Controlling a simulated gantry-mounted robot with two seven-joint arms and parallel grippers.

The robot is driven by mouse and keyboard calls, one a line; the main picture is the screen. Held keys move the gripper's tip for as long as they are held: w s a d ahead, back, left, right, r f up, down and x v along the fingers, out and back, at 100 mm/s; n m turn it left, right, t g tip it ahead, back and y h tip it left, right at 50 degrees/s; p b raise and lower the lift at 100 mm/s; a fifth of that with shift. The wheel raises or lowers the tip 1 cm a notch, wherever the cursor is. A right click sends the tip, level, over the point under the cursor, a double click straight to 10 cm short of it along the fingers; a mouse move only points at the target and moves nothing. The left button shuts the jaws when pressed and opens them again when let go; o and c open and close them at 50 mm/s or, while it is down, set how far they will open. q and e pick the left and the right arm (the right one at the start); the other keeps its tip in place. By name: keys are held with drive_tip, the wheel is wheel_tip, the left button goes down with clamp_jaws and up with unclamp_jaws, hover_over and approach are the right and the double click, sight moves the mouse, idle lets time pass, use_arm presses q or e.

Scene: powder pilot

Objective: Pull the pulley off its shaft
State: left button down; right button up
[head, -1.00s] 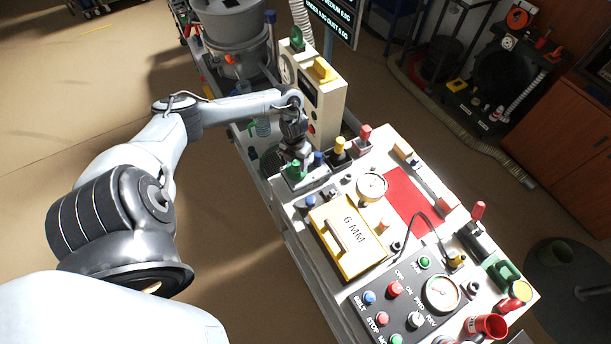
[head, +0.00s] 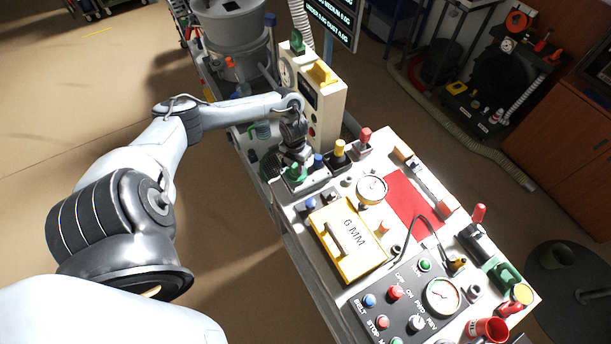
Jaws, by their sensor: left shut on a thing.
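My left gripper (head: 296,160) is at the far left end of the white machine bench (head: 290,222), low beside the cream cabinet. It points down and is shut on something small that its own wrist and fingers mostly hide. A green part (head: 296,173) shows right at the fingertips; I cannot tell whether it is held or only beside them. I cannot clearly make out the pulley or its shaft from here. My right gripper is not in view.
The cream cabinet (head: 327,108) stands close behind the left gripper. Yellow (head: 339,148) and red (head: 365,137) knobs stand to its right. A yellow 6 MM case (head: 347,240), a dial gauge (head: 371,189), a red mat (head: 408,200) and a button panel (head: 405,300) fill the bench.

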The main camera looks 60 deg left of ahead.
sight(296, 165)
use_arm(q)
drive_tip(key=shift+r+p, duration=0.4)
drive_tip(key=shift+r, duration=0.25)
drive_tip(key=shift+r+p, duration=0.4)
drive_tip(key=shift+r, duration=0.2)
drive_tip(key=shift+r+p, duration=2.05)
drive_tip(key=shift+r, duration=0.35)
